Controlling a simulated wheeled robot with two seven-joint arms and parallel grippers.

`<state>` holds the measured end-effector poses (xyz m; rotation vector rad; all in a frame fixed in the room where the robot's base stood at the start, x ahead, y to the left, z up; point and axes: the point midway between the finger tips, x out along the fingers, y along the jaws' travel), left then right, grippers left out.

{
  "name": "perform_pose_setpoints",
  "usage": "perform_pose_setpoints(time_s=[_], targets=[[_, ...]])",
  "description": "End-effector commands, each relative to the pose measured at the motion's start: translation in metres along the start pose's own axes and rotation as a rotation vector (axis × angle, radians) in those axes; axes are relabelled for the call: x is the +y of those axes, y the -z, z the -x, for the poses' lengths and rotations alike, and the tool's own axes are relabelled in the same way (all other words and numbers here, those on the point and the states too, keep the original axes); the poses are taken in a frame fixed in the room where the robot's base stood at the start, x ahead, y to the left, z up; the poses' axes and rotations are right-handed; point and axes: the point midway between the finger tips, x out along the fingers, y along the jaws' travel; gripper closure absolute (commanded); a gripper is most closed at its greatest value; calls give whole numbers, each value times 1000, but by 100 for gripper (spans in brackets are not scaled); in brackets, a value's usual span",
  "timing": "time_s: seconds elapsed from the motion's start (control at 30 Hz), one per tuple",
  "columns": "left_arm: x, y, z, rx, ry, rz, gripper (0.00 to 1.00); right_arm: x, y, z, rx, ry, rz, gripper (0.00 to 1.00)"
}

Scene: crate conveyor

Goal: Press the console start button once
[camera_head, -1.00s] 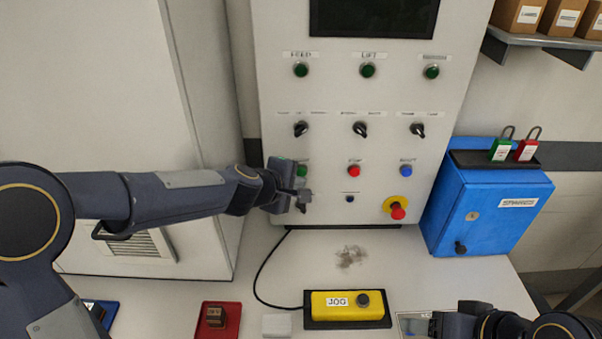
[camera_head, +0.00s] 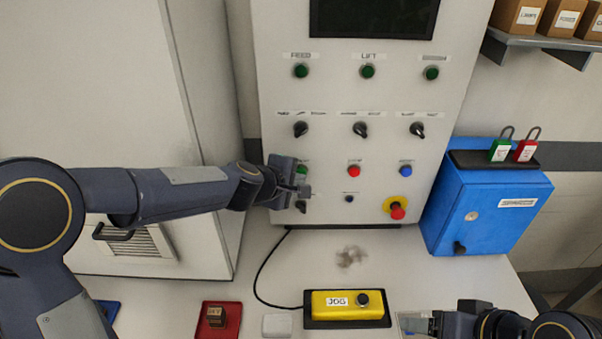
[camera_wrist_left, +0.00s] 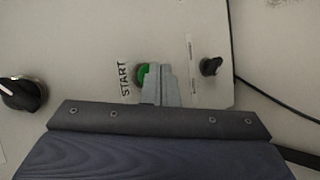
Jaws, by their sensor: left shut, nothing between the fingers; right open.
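The console (camera_head: 455,40) is a pale upright panel in the head view. Its green start button (camera_head: 301,171) is at the lower left, partly covered by my left gripper. In the left wrist view the green start button (camera_wrist_left: 142,75) shows beside its START label (camera_wrist_left: 125,78). My left gripper (camera_head: 306,190) is shut and empty, its fingers at the panel just by the button. In the left wrist view its fingertips (camera_wrist_left: 153,72) overlap the button's edge; I cannot tell whether they touch it. My right gripper (camera_head: 432,325) is open at the lower right, above the table.
A red button (camera_head: 354,171), a blue button (camera_head: 405,171) and a red emergency stop (camera_head: 398,211) are on the same panel. A black knob (camera_wrist_left: 211,66) is near my left fingers. A yellow JOG box (camera_head: 335,304) and a blue lock box (camera_head: 490,212) stand nearby.

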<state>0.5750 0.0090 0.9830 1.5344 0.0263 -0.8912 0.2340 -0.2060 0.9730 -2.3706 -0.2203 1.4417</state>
Motion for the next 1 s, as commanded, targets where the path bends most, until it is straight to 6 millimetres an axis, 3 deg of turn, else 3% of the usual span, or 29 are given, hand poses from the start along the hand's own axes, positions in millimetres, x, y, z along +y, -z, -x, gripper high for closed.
perform_pose_setpoints(time_s=[1.0], targets=[[-1,0,2,2,-2,1,100,0,0,-1,0,0,0,39]])
